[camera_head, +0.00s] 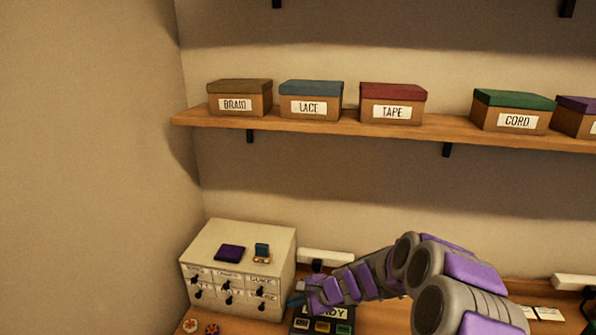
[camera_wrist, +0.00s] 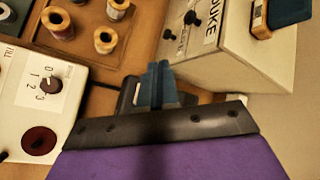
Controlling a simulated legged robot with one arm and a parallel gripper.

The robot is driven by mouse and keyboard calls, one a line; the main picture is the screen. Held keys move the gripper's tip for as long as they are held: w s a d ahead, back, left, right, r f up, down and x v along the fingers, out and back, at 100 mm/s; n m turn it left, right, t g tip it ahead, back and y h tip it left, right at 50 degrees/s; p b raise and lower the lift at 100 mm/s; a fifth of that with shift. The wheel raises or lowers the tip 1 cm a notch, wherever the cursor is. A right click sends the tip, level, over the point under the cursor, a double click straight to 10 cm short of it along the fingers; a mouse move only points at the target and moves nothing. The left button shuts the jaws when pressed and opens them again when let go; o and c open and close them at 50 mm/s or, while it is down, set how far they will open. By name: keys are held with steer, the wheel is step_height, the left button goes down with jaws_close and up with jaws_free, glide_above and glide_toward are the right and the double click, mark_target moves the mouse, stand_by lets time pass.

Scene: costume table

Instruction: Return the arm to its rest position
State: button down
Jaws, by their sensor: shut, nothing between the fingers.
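My arm, grey with purple panels, reaches in from the lower right of the head view. It ends in my gripper (camera_head: 297,299), low beside the right side of a cream drawer cabinet (camera_head: 277,275). In the wrist view the blue-grey fingers of my gripper (camera_wrist: 158,72) are together, with nothing between them. The cabinet's side also shows in the wrist view (camera_wrist: 250,70), to the right of the fingers and apart from them.
A dark tray (camera_head: 322,326) with a partly hidden label lies under my forearm. A white dial box (camera_wrist: 25,110) and several spools (camera_wrist: 105,40) are left of my gripper. A shelf (camera_head: 340,124) carries labelled boxes above. The space between shelf and arm is free.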

steer(key=s+r+n+g+b, duration=0.1)
steer(key=s+r+n, duration=0.2)
steer(key=s, duration=0.3)
steer(key=s+a+r+n+g+h, duration=0.1)
steer(key=s+r+n, duration=0.15)
steer(key=s, duration=0.35)
steer(key=s+r+n+g+b, duration=0.1)
steer(key=s+r+n, duration=0.25)
steer(key=s, duration=0.25)
steer(key=s+d+n+g+h, duration=0.1)
steer(key=s+d+h, duration=0.1)
steer(key=s+d, duration=0.3)
steer(key=s+d+n+h+b, duration=0.1)
steer(key=s+d+h, duration=0.2)
steer(key=s, duration=0.8)
steer(key=s+d+n+g+h, duration=0.1)
steer(key=s+d+n+h, duration=0.1)
steer(key=s+d, duration=0.5)
steer(key=shift+s+d+r+g+b, duration=0.15)
steer(key=shift+s+r+g+b, duration=0.2)
steer(key=shift+s, duration=0.5)
